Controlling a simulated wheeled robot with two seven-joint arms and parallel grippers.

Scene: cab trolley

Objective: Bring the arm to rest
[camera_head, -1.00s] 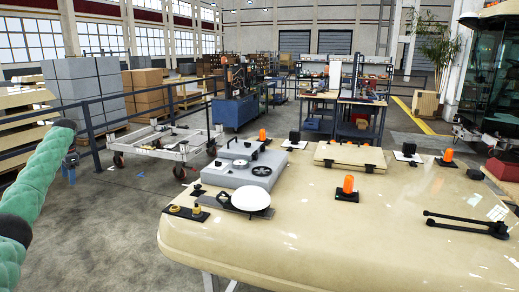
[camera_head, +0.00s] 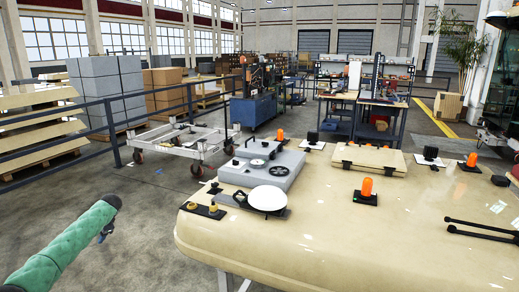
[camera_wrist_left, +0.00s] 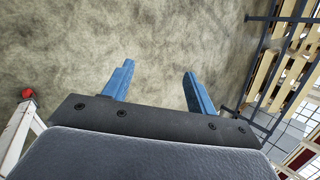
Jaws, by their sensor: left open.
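My left arm (camera_head: 62,243), in a green sleeve, comes in at the lower left of the head view, over the grey floor and left of the beige cab roof (camera_head: 340,235). Its gripper shows only as a small dark blue piece (camera_head: 107,231) below the arm's end. In the left wrist view the two blue fingers of my left gripper (camera_wrist_left: 157,90) stand wide apart with nothing between them, above bare floor. My right arm is in neither view.
A white trolley (camera_head: 180,144) and a dark railing (camera_head: 110,130) stand beyond. Floor (camera_head: 130,200) between arm and roof is clear.

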